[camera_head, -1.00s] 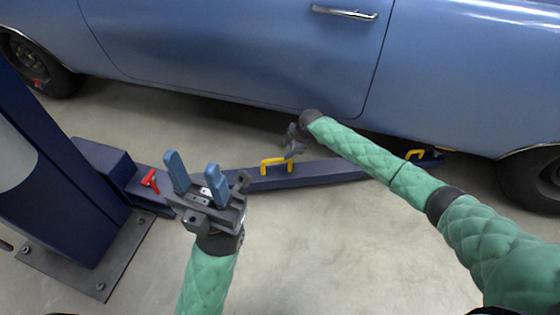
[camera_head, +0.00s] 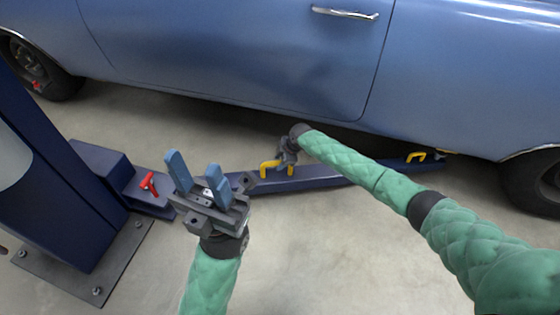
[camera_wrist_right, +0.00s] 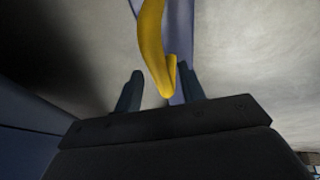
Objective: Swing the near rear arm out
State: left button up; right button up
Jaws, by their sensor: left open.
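The near rear lift arm (camera_head: 330,176) is a long dark blue beam running low from the post to under the car. A yellow handle (camera_head: 265,168) stands on its top, and a second yellow handle (camera_head: 416,155) sits near its far end. My right gripper (camera_head: 286,160) is at the first yellow handle; in the right wrist view the handle (camera_wrist_right: 155,50) comes down between its two parted fingers (camera_wrist_right: 160,92). I cannot tell if they touch it. My left gripper (camera_head: 194,172) is open and empty, fingers up, in front of the beam's post end.
The blue lift post (camera_head: 55,150) stands at left on a bolted plate (camera_head: 110,270). A red lever (camera_head: 148,184) is on the arm's base. The blue car (camera_head: 230,60) is behind, with wheels (camera_head: 40,70) at both sides. The front floor is clear.

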grip_shut()
jog(key=shift+s, duration=0.1)
